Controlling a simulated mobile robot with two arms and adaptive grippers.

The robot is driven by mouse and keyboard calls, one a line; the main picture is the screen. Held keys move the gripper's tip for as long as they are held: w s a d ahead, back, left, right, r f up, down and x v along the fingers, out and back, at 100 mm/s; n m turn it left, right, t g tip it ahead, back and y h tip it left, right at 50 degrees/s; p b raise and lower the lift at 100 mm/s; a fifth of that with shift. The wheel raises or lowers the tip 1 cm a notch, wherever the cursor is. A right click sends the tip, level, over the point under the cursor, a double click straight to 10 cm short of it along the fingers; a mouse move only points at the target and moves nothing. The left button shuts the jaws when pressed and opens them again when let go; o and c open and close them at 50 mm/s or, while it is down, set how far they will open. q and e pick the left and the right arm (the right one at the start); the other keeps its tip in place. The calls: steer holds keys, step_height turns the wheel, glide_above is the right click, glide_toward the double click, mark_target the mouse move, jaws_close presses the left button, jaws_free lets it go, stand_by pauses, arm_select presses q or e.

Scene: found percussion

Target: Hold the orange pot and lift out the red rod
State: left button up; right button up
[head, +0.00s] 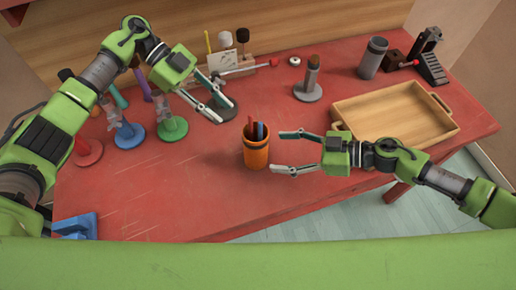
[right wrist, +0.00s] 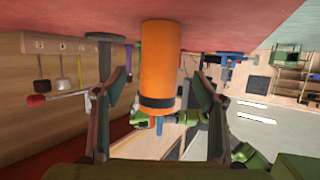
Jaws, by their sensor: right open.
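The orange pot (head: 256,155) stands upright on the red table. The red rod (head: 251,126) sticks up from its mouth beside a blue rod (head: 261,131). My right gripper (head: 280,152) is open just to the right of the pot, its fingertips pointing at it and not closed on it. My left gripper (head: 224,112) is open and empty, above and left of the pot.
A wooden tray (head: 440,140) lies right of the pot, behind my right arm. Coloured stands, one of them green (head: 172,128), are at the left. A grey stand (head: 308,90) and a grey cup (head: 373,57) are farther back. The table in front of the pot is clear.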

mark_target(256, 151)
steer(key=x, duration=0.8)
steer(key=shift+w+a, duration=0.1)
steer(key=shift+a, duration=0.05)
steer(key=c, duration=1.3)
